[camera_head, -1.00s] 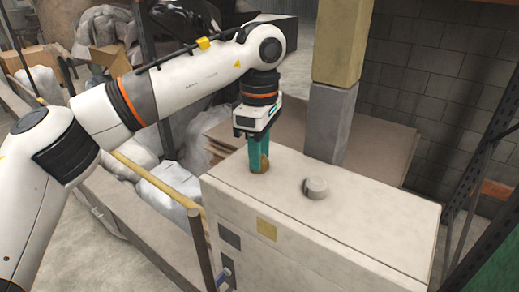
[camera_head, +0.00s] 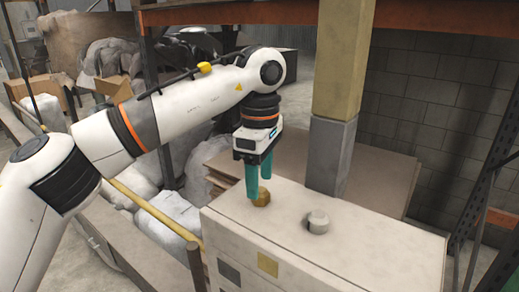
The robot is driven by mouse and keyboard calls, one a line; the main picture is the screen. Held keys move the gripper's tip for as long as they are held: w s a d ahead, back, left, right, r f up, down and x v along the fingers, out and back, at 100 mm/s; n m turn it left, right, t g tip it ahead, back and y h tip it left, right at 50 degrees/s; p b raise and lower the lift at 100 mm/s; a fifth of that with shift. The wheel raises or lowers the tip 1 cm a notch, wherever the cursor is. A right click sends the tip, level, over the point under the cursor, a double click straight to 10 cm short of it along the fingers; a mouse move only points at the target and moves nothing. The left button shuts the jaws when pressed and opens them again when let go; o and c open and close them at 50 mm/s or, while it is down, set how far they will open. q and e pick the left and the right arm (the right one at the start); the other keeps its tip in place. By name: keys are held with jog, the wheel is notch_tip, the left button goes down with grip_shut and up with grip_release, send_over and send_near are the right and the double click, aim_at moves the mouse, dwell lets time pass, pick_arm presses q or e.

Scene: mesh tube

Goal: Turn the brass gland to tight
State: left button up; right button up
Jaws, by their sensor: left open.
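The brass gland (camera_head: 262,197) stands on the top of a pale cabinet (camera_head: 360,235), near its back left part. My left gripper (camera_head: 257,190) points down at the gland with its teal fingers. The fingers are open and the tips are at the gland's left and back side. The gland's front right side shows clear of the fingers. I cannot tell whether a finger touches it. My right gripper is not in this view.
A round grey knob (camera_head: 318,222) stands on the cabinet top to the right of the gland. A post (camera_head: 331,155) rises behind the cabinet. A yellow rail (camera_head: 150,208) runs along the left. The cabinet top's right part is clear.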

pick_arm(q)
notch_tip(320, 180, up, 10)
jog(key=shift+r, duration=0.25)
jog(key=shift+f, duration=0.1)
